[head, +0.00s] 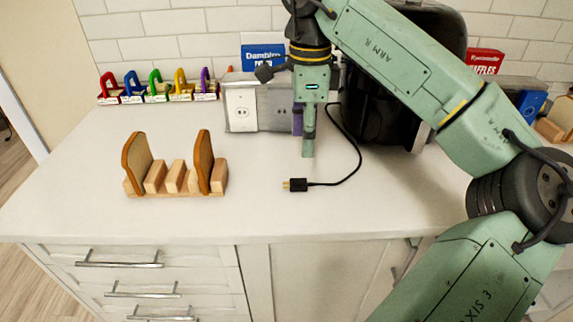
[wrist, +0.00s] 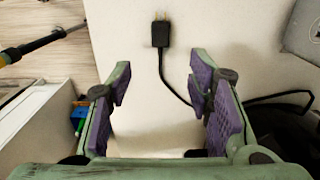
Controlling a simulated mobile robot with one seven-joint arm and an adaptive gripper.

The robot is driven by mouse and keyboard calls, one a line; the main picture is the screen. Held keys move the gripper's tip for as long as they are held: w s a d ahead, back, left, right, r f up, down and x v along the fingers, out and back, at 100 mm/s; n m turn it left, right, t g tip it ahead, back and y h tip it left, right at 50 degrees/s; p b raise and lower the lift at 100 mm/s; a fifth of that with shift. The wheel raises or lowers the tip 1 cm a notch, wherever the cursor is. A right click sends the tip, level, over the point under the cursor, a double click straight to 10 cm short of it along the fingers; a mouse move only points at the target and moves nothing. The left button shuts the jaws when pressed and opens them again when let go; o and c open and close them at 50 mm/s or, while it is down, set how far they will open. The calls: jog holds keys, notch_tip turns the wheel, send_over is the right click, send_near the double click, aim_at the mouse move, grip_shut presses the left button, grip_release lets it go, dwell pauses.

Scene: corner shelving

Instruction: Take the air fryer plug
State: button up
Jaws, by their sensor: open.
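The air fryer plug (head: 296,185) is black with metal prongs and lies on the white counter in the head view. Its black cord (head: 357,150) curves back to the dark air fryer (head: 385,100), which is partly hidden behind my arm. My gripper (head: 308,150) points down above the counter, behind and above the plug. In the wrist view my gripper (wrist: 160,90) is open and empty, with purple finger pads. The plug (wrist: 161,32) lies beyond the fingertips, about midway between them, and the cord runs past the right finger.
A wooden rack (head: 177,180) with two bread slices stands left of the plug. A grey box with an outlet (head: 242,108) stands behind my gripper. Several coloured holders (head: 155,88) line the back left. The counter around the plug and toward the front edge is clear.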

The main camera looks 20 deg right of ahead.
jog(key=b, duration=0.4)
send_over(304, 181)
jog(key=f, duration=0.5)
jog(key=shift+s+f, duration=0.25)
jog(key=f+b, duration=0.4)
jog(key=f, duration=0.1)
jog(key=shift+w+f, duration=0.2)
jog(key=shift+f, duration=0.05)
jog(key=shift+r, duration=0.1)
jog(key=shift+c, duration=0.6)
grip_shut()
